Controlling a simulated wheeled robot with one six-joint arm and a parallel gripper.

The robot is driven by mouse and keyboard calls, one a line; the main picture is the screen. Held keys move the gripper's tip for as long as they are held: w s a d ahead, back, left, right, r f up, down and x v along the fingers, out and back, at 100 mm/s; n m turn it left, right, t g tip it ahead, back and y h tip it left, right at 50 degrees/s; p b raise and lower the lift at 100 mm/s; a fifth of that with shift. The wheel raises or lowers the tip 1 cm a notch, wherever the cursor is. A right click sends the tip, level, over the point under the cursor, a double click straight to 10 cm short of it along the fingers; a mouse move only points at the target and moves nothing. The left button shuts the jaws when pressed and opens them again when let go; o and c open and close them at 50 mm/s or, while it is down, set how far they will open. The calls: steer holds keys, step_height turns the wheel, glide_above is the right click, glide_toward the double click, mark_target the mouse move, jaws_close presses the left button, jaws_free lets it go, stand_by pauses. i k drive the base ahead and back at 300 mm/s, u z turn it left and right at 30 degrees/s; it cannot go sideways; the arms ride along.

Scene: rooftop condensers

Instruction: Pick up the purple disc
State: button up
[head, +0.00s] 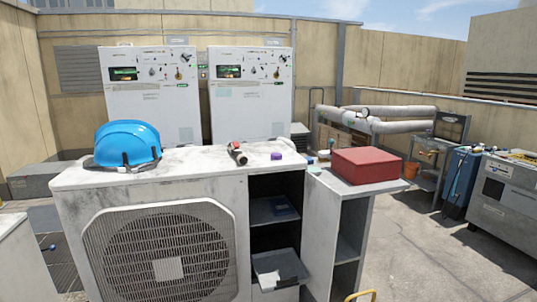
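The purple disc (276,156) is a small, short purple piece on the worn white top of the condenser unit (200,170), near its back edge and right of the middle. It stands clear of the things around it. My gripper is not in this view, so its place relative to the disc does not show.
A dark tool with a red part (237,153) lies left of the disc. A blue hard hat (127,144) sits at the top's left end. A red box (366,166) stands on the narrower cabinet at right. An open drawer (279,267) juts out below.

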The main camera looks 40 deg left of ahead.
mark_target(275, 156)
steer(key=u, duration=0.6)
steer(key=i, duration=0.9)
steer(key=u, duration=0.75)
